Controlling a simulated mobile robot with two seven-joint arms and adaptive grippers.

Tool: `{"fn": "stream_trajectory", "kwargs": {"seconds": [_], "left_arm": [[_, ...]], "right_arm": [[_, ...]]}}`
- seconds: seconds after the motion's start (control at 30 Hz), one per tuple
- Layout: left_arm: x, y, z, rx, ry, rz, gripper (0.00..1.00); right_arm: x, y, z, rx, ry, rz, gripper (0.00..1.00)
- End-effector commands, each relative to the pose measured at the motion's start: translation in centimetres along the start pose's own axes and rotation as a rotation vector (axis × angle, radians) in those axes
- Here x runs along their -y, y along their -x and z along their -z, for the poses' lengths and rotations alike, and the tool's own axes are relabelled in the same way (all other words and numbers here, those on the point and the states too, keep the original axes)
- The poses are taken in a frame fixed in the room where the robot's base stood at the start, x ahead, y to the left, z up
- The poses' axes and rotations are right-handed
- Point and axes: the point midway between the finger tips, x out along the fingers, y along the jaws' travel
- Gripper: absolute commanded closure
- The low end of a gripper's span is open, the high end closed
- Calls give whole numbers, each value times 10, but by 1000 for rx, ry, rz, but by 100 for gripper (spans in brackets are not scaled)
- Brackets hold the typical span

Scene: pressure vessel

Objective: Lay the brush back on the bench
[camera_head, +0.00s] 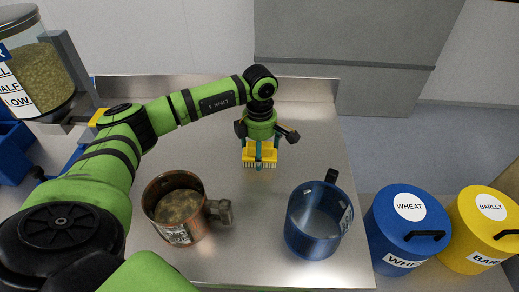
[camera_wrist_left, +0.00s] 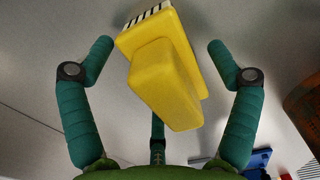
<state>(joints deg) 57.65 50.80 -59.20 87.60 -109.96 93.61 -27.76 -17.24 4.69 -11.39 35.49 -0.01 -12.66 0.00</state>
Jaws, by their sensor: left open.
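The yellow brush (camera_head: 249,155) is on the steel bench (camera_head: 315,115), near its middle, with its bristle edge toward me. I cannot tell for sure whether it rests fully on the steel. My left gripper (camera_head: 264,150) is right above and around the brush and partly hides it. The fingers are spread, with a gap on each side of the brush. My right gripper is not in view.
A copper jug (camera_head: 172,232) with grainy contents and a blue jug (camera_head: 313,235) stand at the bench front. Blue wheat (camera_head: 400,235) and yellow barley (camera_head: 480,235) bins stand off the right edge. A grain hopper (camera_head: 42,75) is at the left. The back right of the bench is clear.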

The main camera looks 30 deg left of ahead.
Motion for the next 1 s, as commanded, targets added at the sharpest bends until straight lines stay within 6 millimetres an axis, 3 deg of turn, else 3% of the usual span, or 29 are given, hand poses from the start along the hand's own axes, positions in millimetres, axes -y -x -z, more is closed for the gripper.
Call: {"fn": "stream_trajectory", "kwargs": {"seconds": [0.17, 0.5, 0.7, 1.0], "left_arm": [[-1, 12, -1, 2, -1, -3, 11], [-1, 83, -1, 4, 0, -5, 11], [0, 113, -1, 2, 0, -2, 11], [0, 124, 0, 0, 0, 0, 11]], "right_arm": [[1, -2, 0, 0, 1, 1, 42], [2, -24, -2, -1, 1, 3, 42], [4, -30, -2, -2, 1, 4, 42], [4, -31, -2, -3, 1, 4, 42]]}}
